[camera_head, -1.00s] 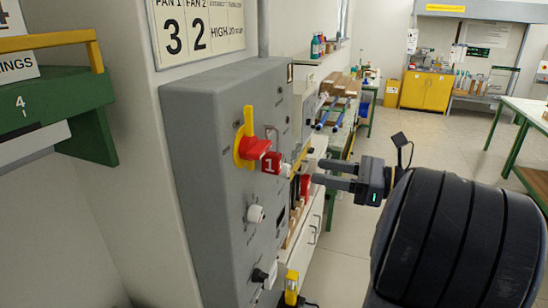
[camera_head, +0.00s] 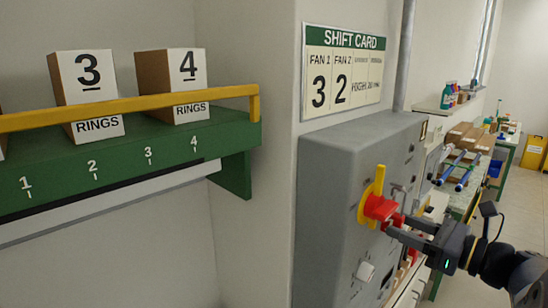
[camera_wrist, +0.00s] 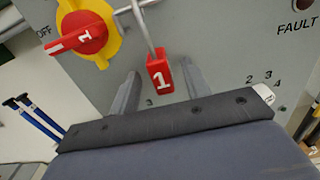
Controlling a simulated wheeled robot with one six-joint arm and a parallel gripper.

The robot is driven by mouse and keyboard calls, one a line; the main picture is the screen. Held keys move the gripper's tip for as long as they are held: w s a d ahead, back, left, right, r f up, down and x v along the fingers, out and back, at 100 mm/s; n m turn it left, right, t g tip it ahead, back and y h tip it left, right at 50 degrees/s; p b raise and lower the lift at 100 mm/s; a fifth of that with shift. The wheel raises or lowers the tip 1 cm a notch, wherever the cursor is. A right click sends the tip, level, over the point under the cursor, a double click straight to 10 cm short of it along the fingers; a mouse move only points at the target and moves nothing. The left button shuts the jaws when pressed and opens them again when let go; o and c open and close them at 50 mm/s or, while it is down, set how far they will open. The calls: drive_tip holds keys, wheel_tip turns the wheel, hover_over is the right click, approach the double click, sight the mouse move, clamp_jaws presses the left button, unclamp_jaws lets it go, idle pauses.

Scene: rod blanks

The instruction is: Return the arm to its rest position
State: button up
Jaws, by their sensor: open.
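My gripper (camera_head: 396,227) is in front of a grey switch panel (camera_head: 345,165), its arm coming in from the lower right. In the wrist view my gripper (camera_wrist: 162,88) has its two fingers apart, pointing toward the panel. A red padlock (camera_wrist: 160,76) marked 1 hangs from a metal shackle and appears between the fingers. I cannot tell whether they touch it. In the head view the red handle (camera_head: 378,208) is just left of the fingertips.
A green shelf (camera_head: 228,140) with a yellow rail holds boxes labelled RINGS (camera_head: 88,85) at left. A shift card (camera_head: 342,75) hangs above the panel. A bench (camera_head: 462,195) with blue rods and brown blocks stands behind my gripper at right.

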drive_tip(key=shift+w+a+r+p, duration=0.4)
drive_tip(key=shift+w+a+r, duration=0.1)
drive_tip(key=shift+w+a, duration=0.1)
drive_tip(key=shift+s+d+r, duration=0.1)
drive_tip(key=shift+s+r, duration=0.05)
drive_tip(key=shift+r, duration=0.4)
drive_tip(key=shift+f, duration=0.15)
